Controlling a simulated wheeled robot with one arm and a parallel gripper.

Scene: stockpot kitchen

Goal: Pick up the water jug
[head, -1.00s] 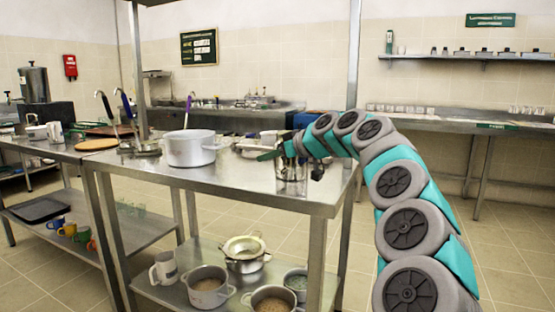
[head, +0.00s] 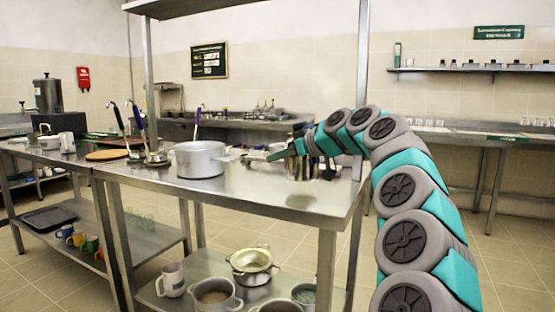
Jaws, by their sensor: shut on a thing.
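The water jug (head: 302,172) is a small shiny, see-through or metallic vessel, upright near the right end of the steel table (head: 262,196). My gripper (head: 297,158) is at its upper part and shut on it, reaching in from the right. The gripper and arm hide much of the jug's top. I cannot tell for sure how far its base is above the tabletop.
A large pot (head: 200,160) stands on the table to the left, with ladles behind it. Steel posts (head: 360,90) rise from the table. The tabletop's front is clear.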

